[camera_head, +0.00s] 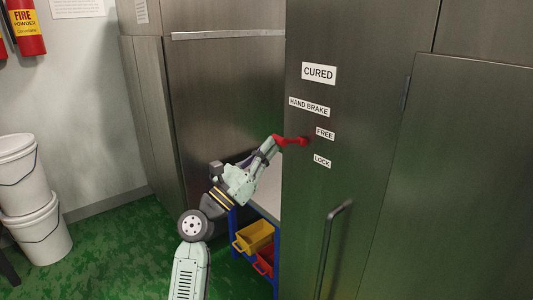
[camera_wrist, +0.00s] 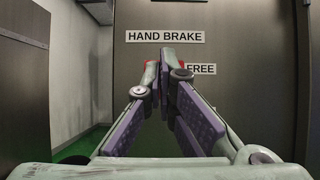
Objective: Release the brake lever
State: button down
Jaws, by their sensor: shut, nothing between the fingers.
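The red brake lever (camera_head: 291,141) sticks out to the left from the grey metal cabinet front, close to level and just left of the FREE label (camera_head: 325,133). The LOCK label (camera_head: 322,160) is below it. My gripper (camera_head: 274,144) is at the lever's outer left end, with its fingers shut. In the wrist view the fingertips (camera_wrist: 164,58) meet below the HAND BRAKE label (camera_wrist: 165,37). Small red parts of the lever (camera_wrist: 150,64) show at both sides of the fingers, which hide the rest. I cannot tell whether they touch it.
A vertical bar handle (camera_head: 330,240) stands out from the cabinet front below the labels. A blue-framed rack with a yellow bin (camera_head: 254,236) and a red bin (camera_head: 265,261) is below my arm. White buckets (camera_head: 38,225) stand at the left, with green floor between.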

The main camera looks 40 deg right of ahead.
jog(key=shift+d+r, duration=0.1)
jog(key=shift+r, duration=0.35)
dwell(0.6)
jog(key=shift+f, duration=0.1)
